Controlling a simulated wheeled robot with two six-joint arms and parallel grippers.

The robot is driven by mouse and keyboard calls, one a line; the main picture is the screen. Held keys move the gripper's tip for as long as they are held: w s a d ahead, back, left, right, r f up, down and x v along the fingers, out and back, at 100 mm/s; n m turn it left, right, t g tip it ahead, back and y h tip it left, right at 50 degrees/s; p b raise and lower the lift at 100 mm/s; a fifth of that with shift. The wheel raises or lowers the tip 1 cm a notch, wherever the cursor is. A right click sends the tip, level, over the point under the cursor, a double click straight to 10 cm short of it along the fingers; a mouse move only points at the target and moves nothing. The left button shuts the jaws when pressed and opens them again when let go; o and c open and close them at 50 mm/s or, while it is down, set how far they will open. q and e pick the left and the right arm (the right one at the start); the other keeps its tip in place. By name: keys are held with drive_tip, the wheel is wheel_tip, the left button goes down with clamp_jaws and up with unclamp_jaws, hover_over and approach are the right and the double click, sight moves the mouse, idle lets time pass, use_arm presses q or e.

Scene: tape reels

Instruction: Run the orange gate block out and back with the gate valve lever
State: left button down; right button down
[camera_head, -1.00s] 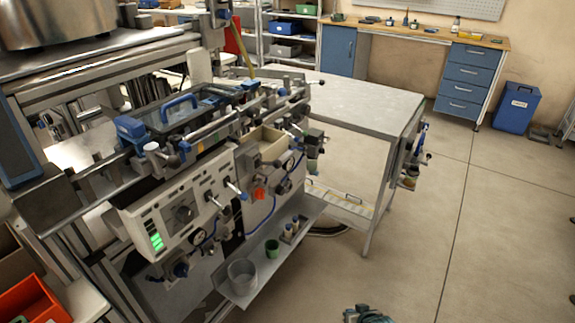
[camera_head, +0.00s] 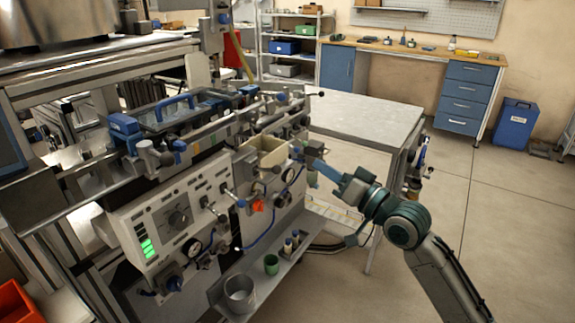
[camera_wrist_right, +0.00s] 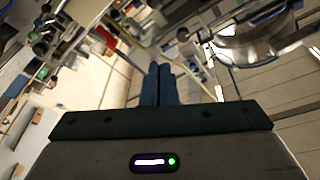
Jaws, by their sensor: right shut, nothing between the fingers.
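A small orange-red piece (camera_head: 258,206) shows on the front of the machine, below the beige box; I cannot tell whether it is the gate block. Several small levers with light or dark knobs stick out of the machine front, one of them a black-knobbed lever (camera_head: 318,94) at the far end; I cannot tell which is the gate valve lever. My right gripper (camera_head: 317,165) is shut and empty, its blue fingers pointing left near the machine's right end. The fingers also show closed together in the right wrist view (camera_wrist_right: 158,72). My left gripper is out of view.
The grey control panel (camera_head: 172,215) has green lights and gauges. A low shelf (camera_head: 262,284) holds a metal cup (camera_head: 239,294) and a green cup (camera_head: 271,264). A grey metal table (camera_head: 365,118) stands behind my right arm.

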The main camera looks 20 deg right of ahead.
sight(268, 170)
drive_tip(key=shift+w, duration=0.1)
